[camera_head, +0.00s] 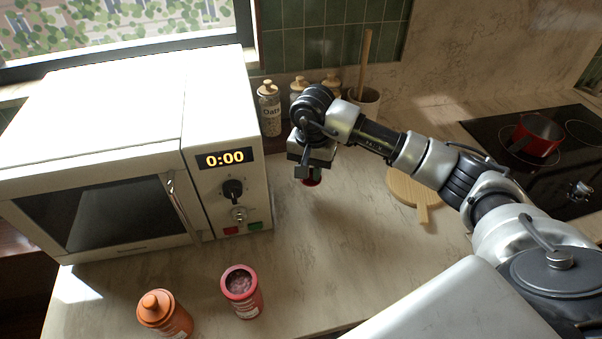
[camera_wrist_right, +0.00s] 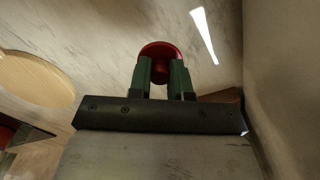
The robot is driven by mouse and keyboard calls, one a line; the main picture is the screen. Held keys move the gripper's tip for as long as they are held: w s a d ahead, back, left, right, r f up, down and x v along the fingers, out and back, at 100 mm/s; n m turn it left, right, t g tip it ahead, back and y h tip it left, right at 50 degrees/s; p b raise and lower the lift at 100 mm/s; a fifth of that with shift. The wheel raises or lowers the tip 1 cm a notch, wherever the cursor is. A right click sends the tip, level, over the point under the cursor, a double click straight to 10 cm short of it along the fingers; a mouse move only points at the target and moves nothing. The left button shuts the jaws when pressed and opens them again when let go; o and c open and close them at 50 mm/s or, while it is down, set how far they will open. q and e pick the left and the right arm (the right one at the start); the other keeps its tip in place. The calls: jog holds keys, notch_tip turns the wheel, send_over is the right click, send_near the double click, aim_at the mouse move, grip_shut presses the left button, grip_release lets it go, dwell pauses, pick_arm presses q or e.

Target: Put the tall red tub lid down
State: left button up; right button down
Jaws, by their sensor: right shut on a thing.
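The tall red tub lid (camera_wrist_right: 160,51) is a round red piece with a knob, held between the fingers of my right gripper (camera_wrist_right: 167,80). In the head view the lid (camera_head: 311,182) shows as a small red patch under my right gripper (camera_head: 308,173), which points down near the back of the counter, right of the microwave. I cannot tell whether the lid touches the counter. The open reddish-pink tub (camera_head: 252,303) stands upright at the counter's front, with greyish-pink contents showing. My left gripper is not in view.
A white microwave (camera_head: 222,130) fills the left. An orange lidded tub (camera_head: 181,325) stands beside the open tub. Lidded jars (camera_head: 269,112) line the back. A round wooden board (camera_head: 404,188) lies right, before the hob (camera_head: 490,133) with a red pot (camera_head: 538,131). The middle counter is clear.

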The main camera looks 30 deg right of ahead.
aim_at(301, 187)
jog(key=w, duration=0.1)
jog(key=w+f, duration=0.2)
jog(key=shift+w+a+p, duration=0.25)
jog(key=shift+a+p, duration=0.05)
jog(key=shift+p, duration=0.05)
notch_tip(301, 187, down, 4)
jog(key=shift+r+p, duration=0.1)
jog(key=shift+p, duration=0.75)
jog(key=shift+f, duration=0.35)
jog(key=c, duration=1)
grip_release()
jog(key=shift+c, duration=0.2)
